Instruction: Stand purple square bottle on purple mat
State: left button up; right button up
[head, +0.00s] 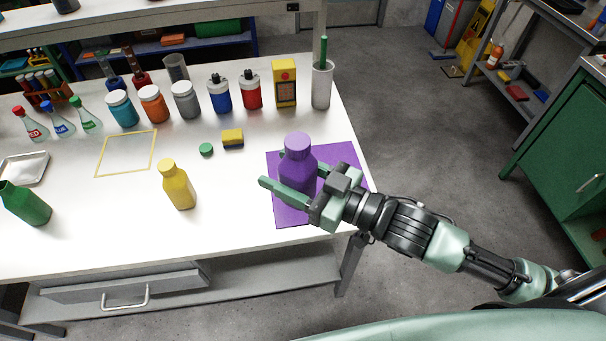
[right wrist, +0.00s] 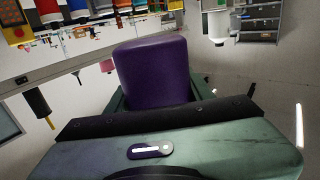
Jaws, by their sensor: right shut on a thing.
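The purple square bottle (head: 298,162) with its purple cap is upright over the purple mat (head: 290,216) near the table's right end. My right gripper (head: 282,172) is shut on the bottle's body, with one finger on the near side and the other on the far side. The fingers hide the bottle's lower part, so I cannot tell whether its base touches the mat. In the right wrist view the purple bottle (right wrist: 153,72) fills the space between the fingers. My left gripper is not in view.
A yellow bottle (head: 178,186) stands left of the mat. Several jars, bottles and a yellow box (head: 285,82) line the back. A green bottle (head: 25,204) leans at the left.

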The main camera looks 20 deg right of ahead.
jog(key=shift+w+a+r+n+g+y, duration=0.3)
jog(key=shift+a+n+g+y, duration=0.25)
jog(key=shift+a+g, duration=0.25)
jog(key=shift+w+a+r+n+g+y, duration=0.15)
jog(key=shift+w+a+n+g+y, duration=0.3)
jog(key=shift+a+n+g, duration=0.25)
jog(key=shift+w+a+r+n+g+y, duration=0.3)
jog(key=shift+a+n+g+y, duration=0.2)
jog(key=shift+a+g, duration=0.3)
jog(key=shift+n, duration=0.25)
jog(key=shift+s+d+n+g+y, duration=0.15)
jog(key=shift+d+n+g+y, duration=0.35)
jog(key=shift+g, duration=0.65)
jog(key=shift+s+d+n+g+y, duration=0.15)
jog(key=shift+d+n+g, duration=0.3)
jog(key=shift+n+g, duration=0.55)
jog(key=shift+s+d+n+g+y, duration=0.15)
jog(key=shift+d+n+g+y, duration=0.3)
jog(key=shift+g, duration=0.8)
jog(key=shift+f, duration=0.1)
